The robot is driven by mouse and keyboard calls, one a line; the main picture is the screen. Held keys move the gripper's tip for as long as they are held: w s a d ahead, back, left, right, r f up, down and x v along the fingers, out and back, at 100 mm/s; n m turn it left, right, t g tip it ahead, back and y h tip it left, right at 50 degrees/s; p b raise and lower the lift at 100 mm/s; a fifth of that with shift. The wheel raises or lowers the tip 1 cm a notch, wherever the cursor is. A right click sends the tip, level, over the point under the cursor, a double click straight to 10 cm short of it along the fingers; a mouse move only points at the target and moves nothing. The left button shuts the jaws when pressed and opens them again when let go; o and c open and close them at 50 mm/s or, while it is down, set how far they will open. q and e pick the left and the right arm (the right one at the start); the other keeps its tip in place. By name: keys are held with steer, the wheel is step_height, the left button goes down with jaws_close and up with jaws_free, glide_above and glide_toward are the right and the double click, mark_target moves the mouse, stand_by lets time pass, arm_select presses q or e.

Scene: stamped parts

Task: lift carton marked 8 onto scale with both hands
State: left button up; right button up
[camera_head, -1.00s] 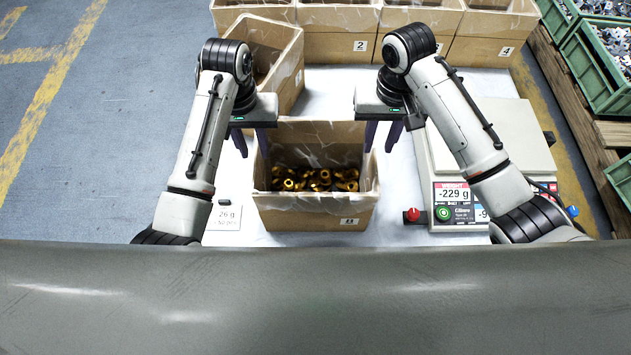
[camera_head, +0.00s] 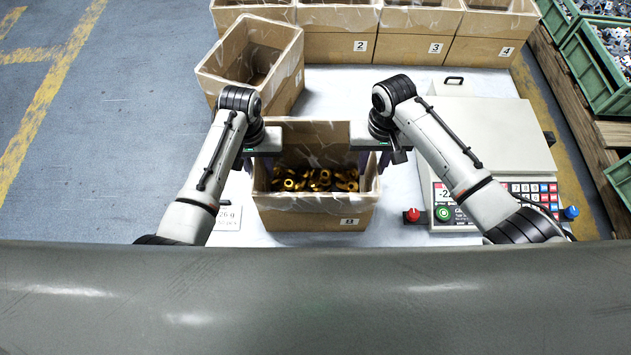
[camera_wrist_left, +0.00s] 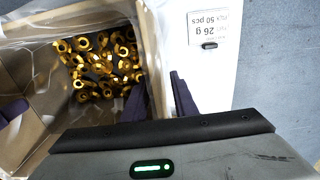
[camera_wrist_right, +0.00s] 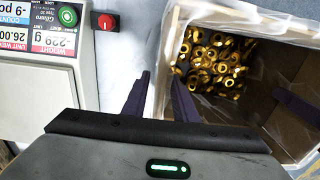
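The carton marked 8 (camera_head: 300,221) is an open brown box with a clear liner and gold nut-like parts (camera_head: 318,180) in it. It sits on the white table, left of the scale (camera_head: 492,135), whose pale platform is empty. My left gripper (camera_head: 259,163) is open at the carton's left wall, one finger outside and one inside; the left wrist view shows the wall between the fingers (camera_wrist_left: 160,98). My right gripper (camera_head: 373,160) is open over the right wall in the same way; its fingers also show in the right wrist view (camera_wrist_right: 160,98). Wall contact is unclear.
An empty-looking carton (camera_head: 253,65) stands behind at the left. Cartons marked 2, 3 and 4 (camera_head: 420,48) line the back. A red button (camera_head: 412,215) is between carton and scale. The scale panel (camera_wrist_right: 52,40) reads -229 g. Green crates (camera_head: 600,70) are at right.

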arm_select(q)
jaws_close()
arm_select(e)
jaws_close()
stand_by(0.9)
arm_select(q)
steer(key=shift+w+r, duration=0.1)
steer(key=shift+r, duration=0.25)
arm_select(e)
steer(key=shift+w+a+r, duration=0.1)
steer(key=shift+r, duration=0.2)
